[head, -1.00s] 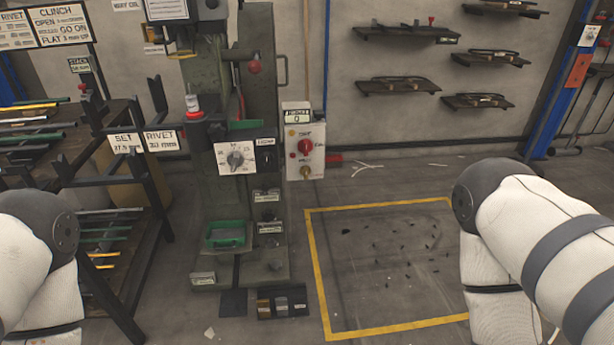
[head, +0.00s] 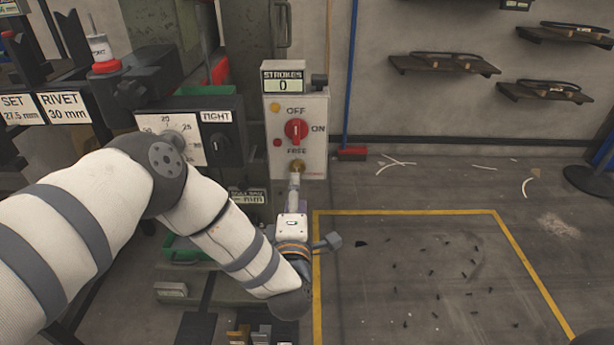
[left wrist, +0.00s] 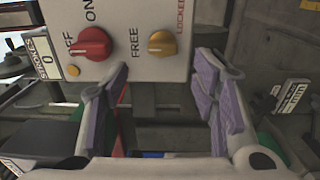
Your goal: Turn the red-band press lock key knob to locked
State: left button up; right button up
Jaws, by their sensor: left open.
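The gold lock key knob (head: 297,166) is low on the front of the pale control box (head: 314,150), under the word FREE. In the left wrist view the gold knob (left wrist: 162,43) sits between the words FREE and LOCKED. Its ridge seems to lie toward FREE. My left gripper (head: 295,182) is just below the box, reaching up at the knob. In the left wrist view its purple-padded fingers (left wrist: 163,75) are apart, one to each side of the knob and short of it, with nothing between them. My right gripper is out of view.
A red switch knob (head: 296,131) with OFF and ON labels is just above the gold knob; it is close to one finger in the wrist view. The STROKES counter (head: 283,82) reads 0. A dial plate (head: 185,135) is left. Yellow-lined floor (head: 430,260) lies right.

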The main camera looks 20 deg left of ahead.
aim_at(297, 171)
pick_arm(q)
jog(key=b+x, duration=0.1)
jog(key=x, duration=0.6)
jog(key=shift+w+f, duration=0.2)
jog(key=shift+w, duration=0.1)
jog(key=shift+a, duration=0.1)
jog(key=c, duration=1.2)
